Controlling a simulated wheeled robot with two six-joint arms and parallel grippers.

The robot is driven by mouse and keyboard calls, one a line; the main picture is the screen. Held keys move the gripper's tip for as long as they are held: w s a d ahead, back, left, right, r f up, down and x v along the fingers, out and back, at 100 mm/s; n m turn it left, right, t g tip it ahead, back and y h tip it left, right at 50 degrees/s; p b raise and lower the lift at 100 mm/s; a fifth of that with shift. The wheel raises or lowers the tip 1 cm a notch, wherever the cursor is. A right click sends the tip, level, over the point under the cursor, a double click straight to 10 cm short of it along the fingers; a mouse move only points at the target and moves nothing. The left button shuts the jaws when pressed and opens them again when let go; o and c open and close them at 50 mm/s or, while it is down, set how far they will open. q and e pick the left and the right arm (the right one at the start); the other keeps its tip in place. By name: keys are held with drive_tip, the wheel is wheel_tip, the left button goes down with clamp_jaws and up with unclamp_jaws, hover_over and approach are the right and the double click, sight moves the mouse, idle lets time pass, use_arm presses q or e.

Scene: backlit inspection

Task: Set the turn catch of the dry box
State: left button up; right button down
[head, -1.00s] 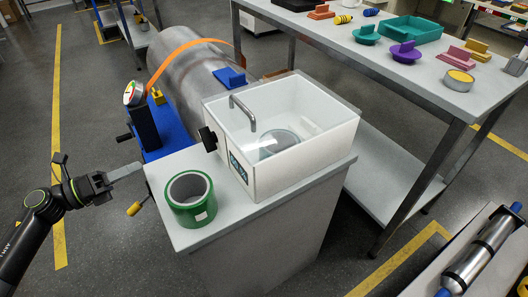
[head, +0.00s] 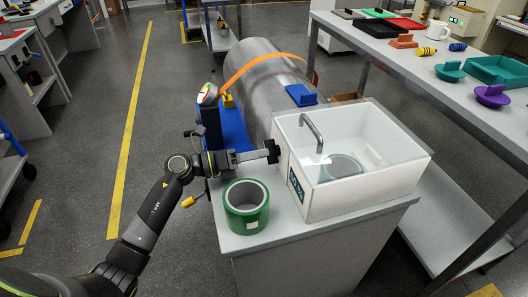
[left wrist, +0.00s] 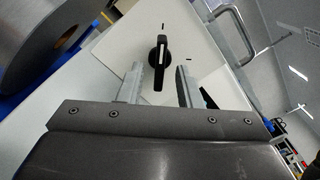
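The dry box (head: 340,206) is a white case with a clear lid, a grey bar handle (head: 312,133) and a small dark display on its front. Its black turn catch (head: 272,151) is on the left side. My left gripper (head: 262,155) is at the catch. Its fingers (left wrist: 159,80) are open, one each side of the catch's lower part, with visible gaps. My right gripper is out of view.
A green-rimmed roll (head: 246,206) stands on the cabinet top (head: 300,240), just below my left gripper. A large metal cylinder (head: 258,80) with an orange strap lies behind. A gauge (head: 208,95) stands left of it. A table (head: 410,72) with coloured parts is at the right.

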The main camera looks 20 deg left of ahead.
sight(271, 152)
use_arm(q)
drive_tip(key=shift+x, duration=1.1)
clamp_jaws()
